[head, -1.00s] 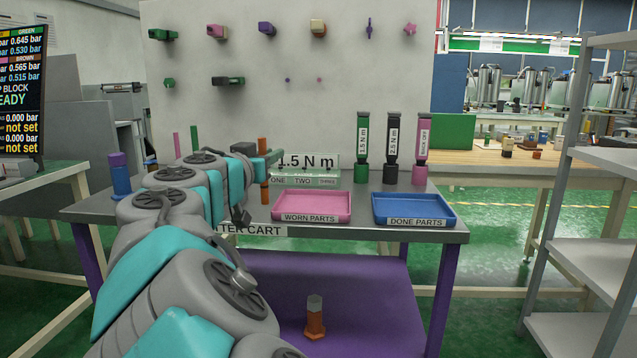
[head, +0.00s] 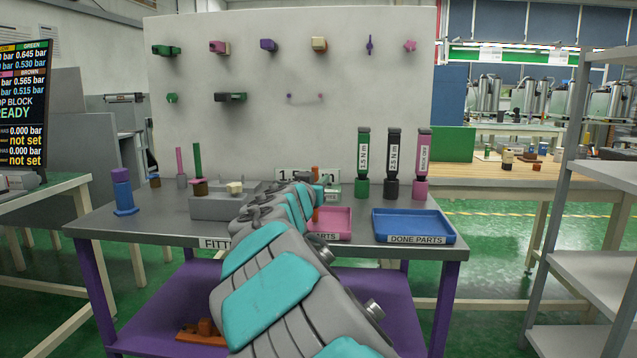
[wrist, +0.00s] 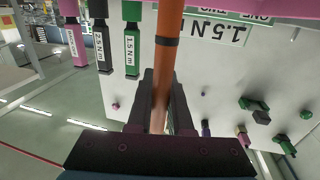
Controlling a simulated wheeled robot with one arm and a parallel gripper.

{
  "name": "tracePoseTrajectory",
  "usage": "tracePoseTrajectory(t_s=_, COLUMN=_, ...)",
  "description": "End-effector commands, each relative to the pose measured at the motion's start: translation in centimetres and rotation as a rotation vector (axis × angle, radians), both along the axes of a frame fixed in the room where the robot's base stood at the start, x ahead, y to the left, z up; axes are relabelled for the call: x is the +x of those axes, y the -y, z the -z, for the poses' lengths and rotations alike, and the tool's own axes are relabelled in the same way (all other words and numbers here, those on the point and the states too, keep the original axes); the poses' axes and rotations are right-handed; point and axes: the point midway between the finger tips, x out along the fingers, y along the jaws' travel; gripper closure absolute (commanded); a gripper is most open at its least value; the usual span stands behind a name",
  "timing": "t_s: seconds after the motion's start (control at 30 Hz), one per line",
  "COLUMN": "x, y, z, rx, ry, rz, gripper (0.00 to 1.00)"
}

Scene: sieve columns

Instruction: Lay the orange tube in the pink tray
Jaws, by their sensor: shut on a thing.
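The orange tube (head: 315,214) is upright in my gripper (head: 312,181), partly hidden by my arm in the head view. In the wrist view my gripper (wrist: 162,103) is shut on the orange tube (wrist: 169,40), with a finger on each side; a dark band circles the tube. The pink tray (head: 338,225), labelled worn parts, lies on the cart top, its left part hidden by my arm. The tube's lower end shows against the tray area; I cannot tell whether it touches. A pink edge (wrist: 240,8) crosses the top of the wrist view.
The blue tray (head: 413,228) is to the right, empty. Green, black and pink torque drivers (head: 392,165) stand behind the trays. A grey block (head: 215,206) and a blue part (head: 123,192) stand left of my arm. A panel with pegged parts (head: 290,60) rises behind.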

Motion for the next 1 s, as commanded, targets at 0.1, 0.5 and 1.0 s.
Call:
tracePoseTrajectory(t_s=0.1, x=-0.03, y=-0.06, z=0.54, rx=-0.001, ry=0.002, rz=-0.001, gripper=1.00)
tracePoseTrajectory(t_s=0.5, x=-0.04, y=-0.06, z=0.72, rx=0.001, ry=0.002, rz=0.000, gripper=0.78)
tracePoseTrajectory(t_s=1.0, x=-0.04, y=-0.06, z=0.61, rx=0.000, ry=0.002, rz=0.000, gripper=0.52)
